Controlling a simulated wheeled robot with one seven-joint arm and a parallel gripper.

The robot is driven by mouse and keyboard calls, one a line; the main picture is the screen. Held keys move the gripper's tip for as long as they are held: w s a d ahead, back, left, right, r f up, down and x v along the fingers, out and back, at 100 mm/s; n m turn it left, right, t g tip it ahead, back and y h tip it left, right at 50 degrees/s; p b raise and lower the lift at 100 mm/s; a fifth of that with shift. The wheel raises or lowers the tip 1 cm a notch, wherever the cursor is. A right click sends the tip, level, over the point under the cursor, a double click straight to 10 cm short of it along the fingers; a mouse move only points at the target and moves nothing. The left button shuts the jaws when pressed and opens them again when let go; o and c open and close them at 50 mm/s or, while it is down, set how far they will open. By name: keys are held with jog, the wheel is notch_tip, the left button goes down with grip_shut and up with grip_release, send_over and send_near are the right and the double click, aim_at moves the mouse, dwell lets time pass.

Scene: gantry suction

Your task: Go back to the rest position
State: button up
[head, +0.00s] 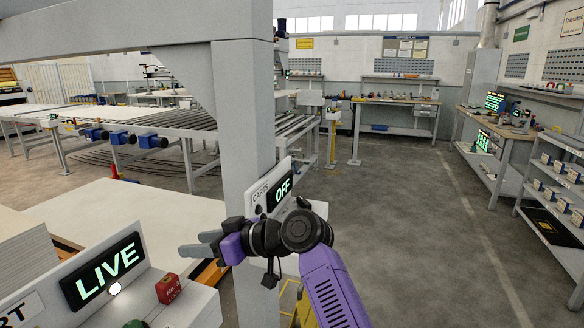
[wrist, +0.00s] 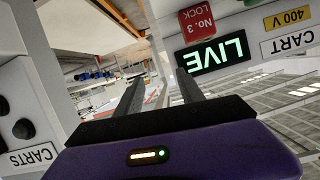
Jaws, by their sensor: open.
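My gripper (head: 200,245) is in the middle of the head view, at the end of my purple and black arm, in front of the grey gantry post. Its two fingers point left and hold nothing. In the wrist view my gripper (wrist: 158,97) shows two dark fingers standing apart with a gap between them. A box with a LIVE display (head: 104,271) is at the lower left of the head view, apart from the fingers.
A red lock block (head: 168,288) sits on the LIVE box, near a green button. The grey post (head: 243,110) stands close behind my gripper. A roller conveyor (head: 180,128) runs behind it. Open floor (head: 400,210) lies to the right, before the workbench (head: 500,145) and shelves.

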jog(key=d+f+m+t+h, duration=0.2)
jog(key=d+f+m+t, duration=0.45)
jog(key=d+f, duration=0.3)
jog(key=s+d+f+m+t+h+b, duration=0.1)
jog(key=s+d+f+m+t+h, duration=0.15)
jog(key=s+d+f, duration=0.35)
jog(key=s+d+f+m+t+h, duration=0.2)
jog(key=s+d+t+h, duration=0.1)
jog(key=s+d, duration=0.3)
jog(key=s+d+h, duration=0.2)
jog(key=s+d, duration=0.4)
jog(key=s, duration=0.7)
jog(key=s+d+f+m+g+h+b, duration=0.1)
jog(key=s+d, duration=0.4)
jog(key=s, duration=0.8)
jog(key=s+d+m+h+b, duration=0.1)
jog(key=s+d+h, duration=0.2)
jog(key=s, duration=1)
jog(key=d, duration=0.3)
jog(key=shift+d+f+g, duration=0.25)
jog(key=shift+d+g, duration=0.05)
jog(key=shift+g, duration=0.1)
